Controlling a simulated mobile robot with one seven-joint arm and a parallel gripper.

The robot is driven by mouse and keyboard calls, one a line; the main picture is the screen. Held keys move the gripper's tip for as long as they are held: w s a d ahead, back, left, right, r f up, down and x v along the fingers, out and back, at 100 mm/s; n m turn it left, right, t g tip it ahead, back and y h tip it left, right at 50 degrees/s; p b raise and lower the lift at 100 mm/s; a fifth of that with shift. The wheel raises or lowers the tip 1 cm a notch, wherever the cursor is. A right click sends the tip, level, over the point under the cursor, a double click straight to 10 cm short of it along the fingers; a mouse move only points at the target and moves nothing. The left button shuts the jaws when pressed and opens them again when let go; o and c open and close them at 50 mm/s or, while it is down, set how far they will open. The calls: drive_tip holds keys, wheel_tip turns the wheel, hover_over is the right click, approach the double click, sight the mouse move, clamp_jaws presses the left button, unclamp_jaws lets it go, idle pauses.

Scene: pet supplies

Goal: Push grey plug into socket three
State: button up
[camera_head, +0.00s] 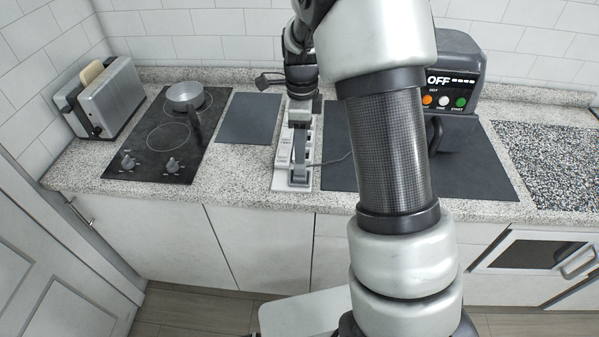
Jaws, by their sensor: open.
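A pale socket strip (283,160) lies on the counter, running from front to back, left of the large arm link. My gripper (299,166) points down over the strip, and its grey fingers cover part of it. The jaws are open. A dark cable (336,160) runs right from the strip beside the fingers and passes behind my arm. A grey plug cannot be made out clearly; the fingers hide the cable's end. I cannot tell which socket it is at. A dark plug-like piece (266,80) shows behind, left of my wrist.
A hob (150,142) with a metal pot (185,95) and a toaster (108,97) stand at left. A dark machine marked OFF (460,65) stands at back right. Dark mats (250,118) lie on the counter, and its front edge (210,195) is close to the strip.

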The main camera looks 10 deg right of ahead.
sight(300, 166)
drive_tip(key=f, duration=0.8)
drive_tip(key=shift+a+f+p, duration=0.2)
drive_tip(key=shift+f+p, duration=0.1)
drive_tip(key=shift+f, duration=0.1)
drive_tip(key=shift+c, duration=0.4)
drive_tip(key=c, duration=1)
